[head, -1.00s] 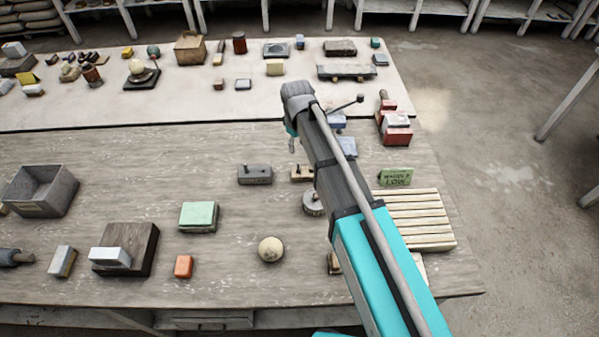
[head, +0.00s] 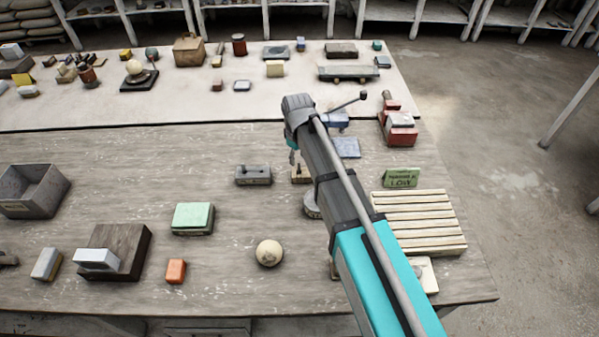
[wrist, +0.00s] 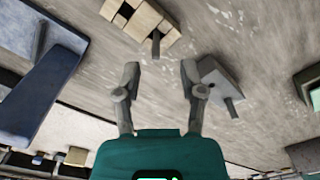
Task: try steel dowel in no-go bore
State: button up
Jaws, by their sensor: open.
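A tan block (head: 300,174) with dark openings lies under my gripper, partly covered by it in the head view. In the wrist view the tan block (wrist: 128,14) is at the top, with a grey dowel-like pin (wrist: 156,43) at its edge. A grey block (head: 253,175) lies left of it; in the wrist view this grey block (wrist: 217,74) is at the right, with another grey pin (wrist: 232,108) at it. I cannot tell which pin is steel or which opening is the no-go bore. My gripper (wrist: 161,70) is open and empty, its fingers pointing towards the tan block.
A blue plate (head: 346,148) lies right of my gripper, near a green sign (head: 401,178) and a slatted rack (head: 420,222). The bench (head: 120,180) is bare left of the grey block.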

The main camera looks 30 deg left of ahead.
aim_at(299, 166)
jog(key=shift+f, duration=0.1)
dwell(0.3)
jog(key=shift+w+f+b, duration=0.15)
jog(key=shift+f+b, duration=1.1)
jog(key=shift+b, duration=0.05)
jog(key=shift+w+f+b, duration=0.1)
jog(key=shift+f+b, duration=1.15)
jog(key=shift+b, duration=0.05)
jog(key=shift+c, duration=0.2)
jog(key=shift+d, duration=0.1)
grip_shut()
